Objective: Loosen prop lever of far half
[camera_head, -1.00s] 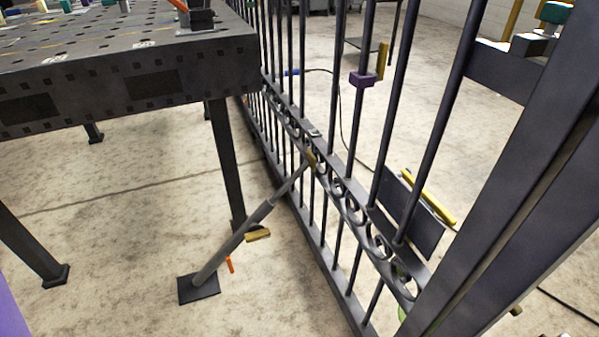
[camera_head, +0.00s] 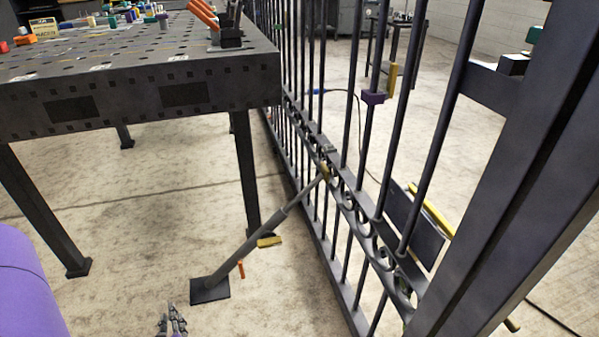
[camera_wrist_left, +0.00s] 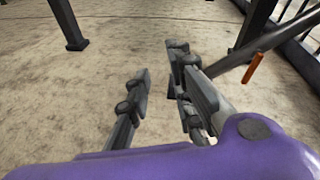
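A grey diagonal prop (camera_head: 250,238) runs from a dark square foot plate (camera_head: 210,291) on the floor up to the gate's lower scroll rail. The orange piece (camera_wrist_left: 254,67) and the prop tube (camera_wrist_left: 232,60) also show in the left wrist view. My left gripper (camera_head: 172,322) is low in front of the foot plate, apart from the prop. In the left wrist view its fingers (camera_wrist_left: 158,65) are spread with nothing between them. My right gripper is out of view.
The dark barred gate (camera_head: 345,190) stands right of the prop, with a thick post (camera_head: 510,190) at right. A perforated metal table (camera_head: 130,75) with tools and small parts stands at left, its near leg (camera_head: 246,175) close behind the prop. Floor around the foot plate is clear.

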